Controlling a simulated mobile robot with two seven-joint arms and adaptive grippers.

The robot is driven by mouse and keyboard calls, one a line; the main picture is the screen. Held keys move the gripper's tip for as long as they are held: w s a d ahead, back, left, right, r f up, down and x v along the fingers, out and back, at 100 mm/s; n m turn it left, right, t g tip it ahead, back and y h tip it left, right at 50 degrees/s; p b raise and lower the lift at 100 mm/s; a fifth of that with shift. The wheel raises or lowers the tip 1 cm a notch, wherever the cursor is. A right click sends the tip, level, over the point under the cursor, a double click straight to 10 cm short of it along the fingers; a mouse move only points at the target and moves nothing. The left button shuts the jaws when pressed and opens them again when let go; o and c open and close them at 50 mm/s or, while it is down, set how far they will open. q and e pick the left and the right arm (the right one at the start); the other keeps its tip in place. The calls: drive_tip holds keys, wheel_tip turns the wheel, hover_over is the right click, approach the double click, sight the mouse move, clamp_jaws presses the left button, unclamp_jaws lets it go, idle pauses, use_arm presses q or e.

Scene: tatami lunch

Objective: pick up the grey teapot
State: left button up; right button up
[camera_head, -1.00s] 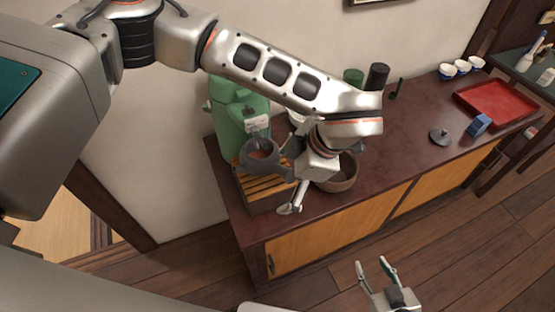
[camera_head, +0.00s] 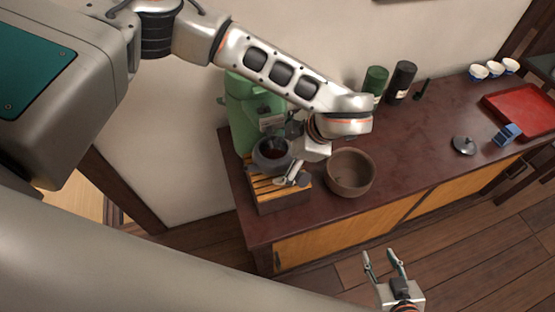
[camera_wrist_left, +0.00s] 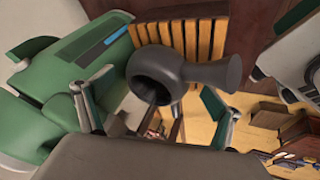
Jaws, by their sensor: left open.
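The grey teapot (camera_head: 268,160) has no lid on and its dark inside shows. It stands on a slatted wooden stand (camera_head: 283,197) in front of a green machine. In the left wrist view the teapot (camera_wrist_left: 160,72) shows its round opening and a flared side piece pointing right. My left gripper (camera_head: 290,158) is open at the teapot's right side. In the wrist view its fingers (camera_wrist_left: 158,100) are spread on either side of the pot's near part; I cannot tell whether they touch it. My right gripper (camera_head: 385,268) is open and empty, over the floor in front of the counter.
The green machine (camera_head: 243,112) stands behind the teapot. A brown bowl (camera_head: 350,180) is close to the right of the stand. Green and black canisters (camera_head: 401,82) are at the wall. A grey lid (camera_head: 464,146), blue box (camera_head: 507,135) and red tray (camera_head: 522,108) lie right. The counter's middle is clear.

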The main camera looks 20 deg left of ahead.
use_arm(q)
drive_tip(key=shift+x, duration=1.05)
drive_tip(key=shift+r, duration=0.1)
drive_tip(key=c, duration=1.6)
drive_tip(key=shift+w+r, duration=0.1)
drive_tip(key=shift+r, duration=0.1)
